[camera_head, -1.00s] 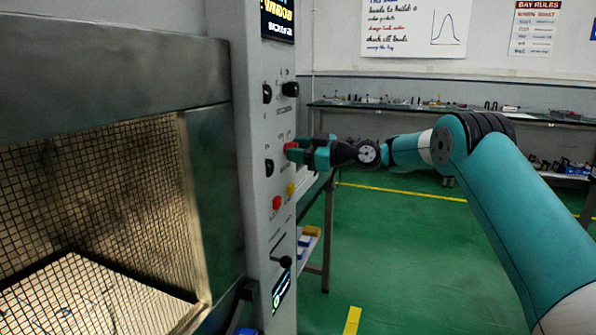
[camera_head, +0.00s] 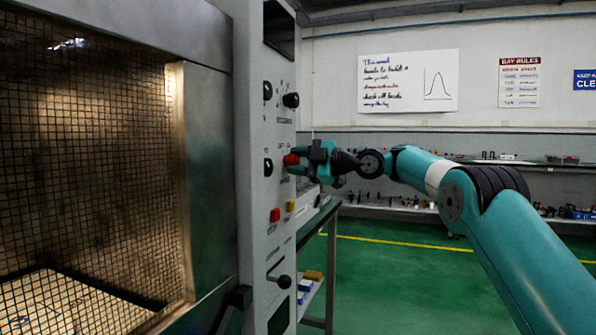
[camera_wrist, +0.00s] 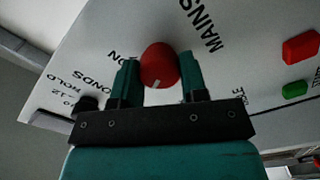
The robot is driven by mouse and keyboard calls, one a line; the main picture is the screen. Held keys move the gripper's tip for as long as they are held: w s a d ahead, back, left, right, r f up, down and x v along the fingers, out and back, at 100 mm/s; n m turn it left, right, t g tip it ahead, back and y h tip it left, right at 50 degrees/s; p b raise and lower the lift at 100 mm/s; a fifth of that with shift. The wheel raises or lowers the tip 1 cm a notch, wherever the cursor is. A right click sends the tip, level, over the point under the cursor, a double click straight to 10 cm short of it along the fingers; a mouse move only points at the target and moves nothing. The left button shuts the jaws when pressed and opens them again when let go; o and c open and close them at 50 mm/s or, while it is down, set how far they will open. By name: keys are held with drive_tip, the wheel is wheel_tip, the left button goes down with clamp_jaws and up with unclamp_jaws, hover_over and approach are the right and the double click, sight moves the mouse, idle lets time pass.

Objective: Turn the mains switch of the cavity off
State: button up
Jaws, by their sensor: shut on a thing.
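The mains switch is a round red knob (camera_head: 290,160) on the upright grey panel (camera_head: 256,200) of the cavity. My gripper (camera_head: 303,157) reaches it from the right and is shut on it. In the wrist view the red knob (camera_wrist: 159,62) sits between the two teal fingers of my gripper (camera_wrist: 159,75). A white mark on the knob faces the gripper body. The panel's upper display (camera_head: 279,28) and lower display (camera_head: 279,316) are dark.
Black knobs (camera_head: 291,100) are above the switch. The meshed cavity door (camera_head: 80,150) is at left. Green floor (camera_head: 390,290) lies open at right.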

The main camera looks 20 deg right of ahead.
drive_tip(key=shift+r, duration=0.1)
idle(0.5)
drive_tip(key=o, duration=0.9)
drive_tip(key=shift+a, duration=0.1)
drive_tip(key=shift+o, duration=0.2)
